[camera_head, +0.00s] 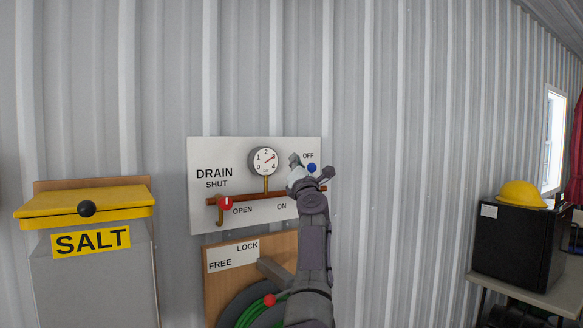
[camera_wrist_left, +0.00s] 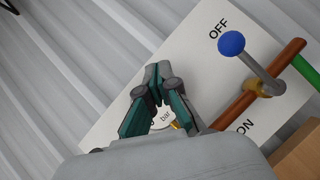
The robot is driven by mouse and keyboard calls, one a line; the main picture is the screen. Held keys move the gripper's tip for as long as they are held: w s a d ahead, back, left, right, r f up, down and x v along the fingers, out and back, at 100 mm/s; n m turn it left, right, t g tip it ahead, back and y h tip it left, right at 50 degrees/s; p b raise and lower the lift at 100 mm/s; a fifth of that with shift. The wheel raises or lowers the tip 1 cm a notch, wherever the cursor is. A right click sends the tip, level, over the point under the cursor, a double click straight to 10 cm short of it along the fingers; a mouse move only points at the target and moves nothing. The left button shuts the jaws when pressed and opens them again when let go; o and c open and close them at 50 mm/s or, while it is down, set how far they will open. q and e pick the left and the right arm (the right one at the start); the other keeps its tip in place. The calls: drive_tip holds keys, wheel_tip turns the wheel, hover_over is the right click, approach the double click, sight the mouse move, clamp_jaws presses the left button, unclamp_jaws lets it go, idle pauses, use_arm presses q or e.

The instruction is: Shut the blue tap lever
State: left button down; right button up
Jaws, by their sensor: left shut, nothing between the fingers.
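The blue tap lever has a blue ball knob (camera_head: 312,168), just below the word OFF on the white panel (camera_head: 210,151). In the left wrist view the blue knob (camera_wrist_left: 231,43) is beside OFF. Its grey lever arm (camera_wrist_left: 258,70) runs to a brass valve (camera_wrist_left: 265,88) on the copper pipe (camera_wrist_left: 237,110), roughly crosswise to the pipe. My left gripper (camera_head: 297,172) is in front of the panel, left of the knob and apart from it. Its fingers (camera_wrist_left: 157,82) are shut and empty before the gauge. My arm hides the valve in the head view.
A round gauge (camera_head: 265,161) and a red tap lever (camera_head: 226,203) share the panel. Below are a green hose reel (camera_head: 252,314) and a FREE/LOCK label (camera_head: 233,255). A yellow-lidded salt bin (camera_head: 90,204) stands left. A black box (camera_head: 516,246) with a yellow helmet (camera_head: 522,194) is right.

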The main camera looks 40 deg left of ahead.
use_arm(q)
drive_tip(key=s+d, duration=0.5)
drive_tip(key=shift+d+f+b, duration=0.25)
drive_tip(key=shift+d+b, duration=0.15)
use_arm(e)
drive_tip(key=shift+w+f, duration=0.65)
drive_tip(key=shift+w, duration=0.05)
drive_tip(key=shift+w, duration=0.1)
drive_tip(key=shift+w, duration=0.2)
